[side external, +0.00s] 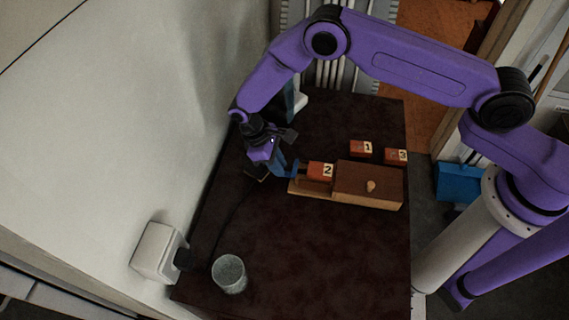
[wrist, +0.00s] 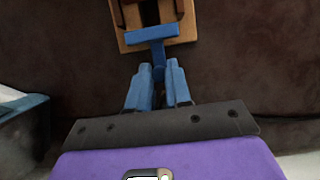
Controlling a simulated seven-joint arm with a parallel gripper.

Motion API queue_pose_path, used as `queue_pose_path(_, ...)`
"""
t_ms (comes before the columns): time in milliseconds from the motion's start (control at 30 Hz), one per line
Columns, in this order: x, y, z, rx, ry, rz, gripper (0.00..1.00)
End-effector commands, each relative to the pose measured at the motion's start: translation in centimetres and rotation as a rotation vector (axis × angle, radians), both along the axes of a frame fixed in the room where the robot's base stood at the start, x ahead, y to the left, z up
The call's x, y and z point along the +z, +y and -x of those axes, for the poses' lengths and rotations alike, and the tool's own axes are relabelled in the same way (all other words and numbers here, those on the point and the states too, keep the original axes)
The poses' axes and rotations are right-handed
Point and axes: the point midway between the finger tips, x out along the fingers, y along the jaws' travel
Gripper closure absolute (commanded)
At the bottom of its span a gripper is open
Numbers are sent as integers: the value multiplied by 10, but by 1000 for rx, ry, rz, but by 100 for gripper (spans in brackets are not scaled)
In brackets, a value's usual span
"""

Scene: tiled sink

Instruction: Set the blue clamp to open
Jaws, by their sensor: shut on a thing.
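The blue clamp (wrist: 152,33) is a T-shaped piece at the end of a wooden case (wrist: 122,40); its crossbar lies across the end of the case and its stem runs toward my fingers. My gripper (wrist: 160,70) has blue fingers, closed around the stem. In the side external view my gripper (side external: 284,167) reaches down at the left end of the case (side external: 370,181), where only a small part of the clamp (side external: 294,169) shows. The fingers hide most of the stem.
An orange block marked 2 (side external: 320,171) sits at the left part of the case. Blocks marked 1 (side external: 361,148) and 3 (side external: 396,156) stand behind it. A glass (side external: 229,274) stands at the front left of the dark table (side external: 330,260). A wall outlet (side external: 157,252) is at left.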

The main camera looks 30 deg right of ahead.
Motion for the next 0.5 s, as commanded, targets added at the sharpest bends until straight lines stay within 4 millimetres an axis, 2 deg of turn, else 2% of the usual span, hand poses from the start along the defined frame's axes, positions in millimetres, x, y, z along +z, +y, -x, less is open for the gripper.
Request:
queue_pose_path(367, 1, 6, -5, 1, -9, -8, 100)
queue_pose_path(400, 1, 6, -6, 2, -10, -8, 75)
queue_pose_path(467, 1, 6, -6, 2, -10, -8, 55)
queue_pose_path(500, 1, 6, -5, 1, -8, -7, 55)
